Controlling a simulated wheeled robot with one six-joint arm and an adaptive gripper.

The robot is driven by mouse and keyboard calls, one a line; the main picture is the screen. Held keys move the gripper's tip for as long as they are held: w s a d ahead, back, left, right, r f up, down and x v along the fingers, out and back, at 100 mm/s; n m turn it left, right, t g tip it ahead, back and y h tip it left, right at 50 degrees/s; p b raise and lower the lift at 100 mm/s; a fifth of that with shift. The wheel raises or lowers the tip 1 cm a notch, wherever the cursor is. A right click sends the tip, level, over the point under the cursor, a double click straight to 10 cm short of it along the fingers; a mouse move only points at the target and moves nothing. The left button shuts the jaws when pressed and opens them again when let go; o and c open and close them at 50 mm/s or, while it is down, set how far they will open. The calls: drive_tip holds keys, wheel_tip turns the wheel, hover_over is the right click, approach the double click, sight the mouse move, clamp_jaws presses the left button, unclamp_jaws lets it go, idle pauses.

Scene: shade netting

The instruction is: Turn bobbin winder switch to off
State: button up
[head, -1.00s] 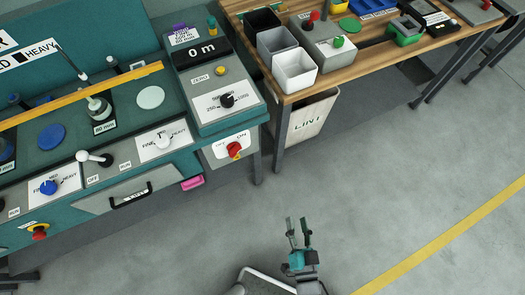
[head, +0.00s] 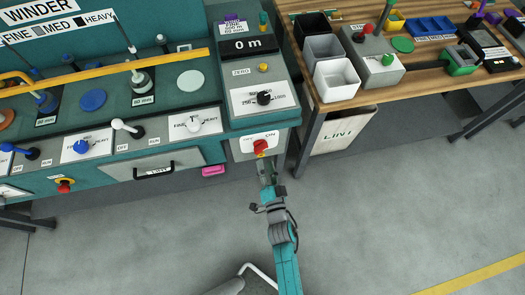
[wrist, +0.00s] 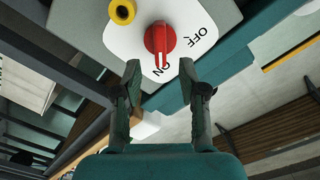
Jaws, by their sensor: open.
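The red rotary switch (head: 260,146) sits on a white OFF/ON plate on the lower right front of the teal winder (head: 160,110). In the wrist view the red switch (wrist: 158,42) has its grip bar pointing towards the ON label, with OFF to its upper right. My gripper (wrist: 160,68) is open and empty, its two fingertips on either side just below the switch and apart from it. In the head view my gripper (head: 267,172) reaches up from below, just under the plate, its fingers partly blended with the shadow.
A yellow ring (wrist: 122,11) sits on the plate beside the switch. A pink block (head: 213,170) is left of my gripper. A wooden table (head: 425,85) with bins and a LINT bag (head: 340,130) stands to the right.

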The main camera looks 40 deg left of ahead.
sight(262, 151)
drive_tip(key=shift+x, duration=3)
clamp_jaws()
